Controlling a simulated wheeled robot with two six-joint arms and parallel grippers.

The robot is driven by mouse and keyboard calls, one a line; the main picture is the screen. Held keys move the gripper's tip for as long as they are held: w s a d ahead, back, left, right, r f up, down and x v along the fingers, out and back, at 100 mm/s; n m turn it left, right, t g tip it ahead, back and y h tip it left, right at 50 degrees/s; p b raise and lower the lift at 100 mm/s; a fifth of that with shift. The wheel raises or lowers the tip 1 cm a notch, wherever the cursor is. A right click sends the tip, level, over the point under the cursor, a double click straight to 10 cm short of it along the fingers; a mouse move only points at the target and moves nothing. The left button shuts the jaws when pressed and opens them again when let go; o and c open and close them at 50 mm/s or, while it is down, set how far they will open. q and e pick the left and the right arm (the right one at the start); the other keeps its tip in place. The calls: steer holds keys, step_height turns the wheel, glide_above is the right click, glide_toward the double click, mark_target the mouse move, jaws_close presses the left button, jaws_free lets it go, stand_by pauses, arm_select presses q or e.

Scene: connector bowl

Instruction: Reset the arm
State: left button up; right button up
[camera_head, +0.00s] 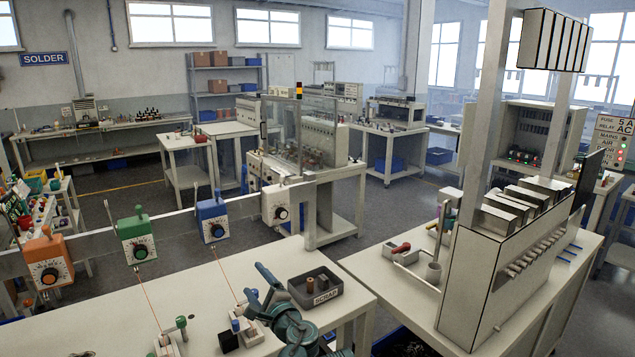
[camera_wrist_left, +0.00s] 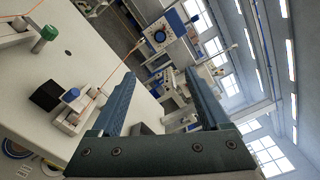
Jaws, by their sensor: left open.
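My left gripper (camera_head: 259,284) is over the right part of the near white bench (camera_head: 200,282), beside the scrap tray (camera_head: 316,291). Its two fingers are apart, and in the wrist view the gap between the fingers (camera_wrist_left: 160,76) is empty. A small fixture with a blue knob (camera_head: 236,326) stands just left of the gripper, next to a black block (camera_head: 228,341). In the wrist view the black block (camera_wrist_left: 46,96) and the blue knob (camera_wrist_left: 70,95) lie left of the fingers. My right gripper is in neither view.
The scrap tray holds small brown cylinders. A green-knobbed fixture (camera_head: 181,323) stands further left. Orange (camera_head: 48,258), green (camera_head: 137,238), blue (camera_head: 212,217) and white (camera_head: 280,205) dial boxes hang on a rail behind. A large grey machine (camera_head: 480,270) stands on the right bench.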

arm_select(q)
steer(key=s+a+f+n+g+h, duration=0.2)
steer(key=s+a+f+n+g, duration=0.3)
steer(key=f, duration=0.4)
steer(key=s+a+f+n+g+h, duration=0.2)
steer(key=s+a+f+n+g, duration=0.1)
steer(key=s+f+n+g, duration=0.45)
steer(key=s+d+f+g+h, duration=0.1)
steer(key=s+d+f+h, duration=0.1)
steer(key=s+d, duration=0.4)
steer(key=s+d+f+g+h, duration=0.1)
steer(key=s+d+f+h, duration=0.1)
steer(key=s+d, duration=0.4)
steer(key=d+f, duration=0.1)
steer(key=d, duration=0.4)
steer(key=shift+s+d+f+n+g+h, duration=0.15)
steer(key=shift+s+n+g+h, duration=0.15)
steer(key=shift+n+g+h, duration=0.1)
